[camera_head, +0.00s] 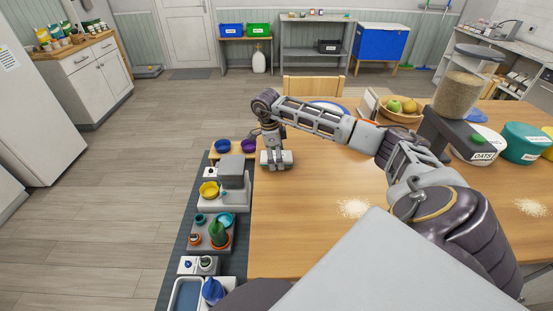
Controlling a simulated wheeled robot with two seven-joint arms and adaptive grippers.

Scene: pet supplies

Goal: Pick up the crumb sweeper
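My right arm reaches in from the right, across the table. My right gripper (271,138) points down near the table's left edge. Directly under it is a small pale grey block with a greenish band (277,160), which may be the crumb sweeper. The gripper's fingers are too small and too covered to show whether they are open or closed around it. I cannot tell whether the block rests on the wood or is lifted. My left gripper is out of view.
The wooden table (310,230) has crumb piles, one in the middle (353,207) and one at right (531,206). A dark mat at left holds bowls and dispensers. A fruit bowl (400,110), grain dispenser (458,95) and oats container (478,142) stand at back right.

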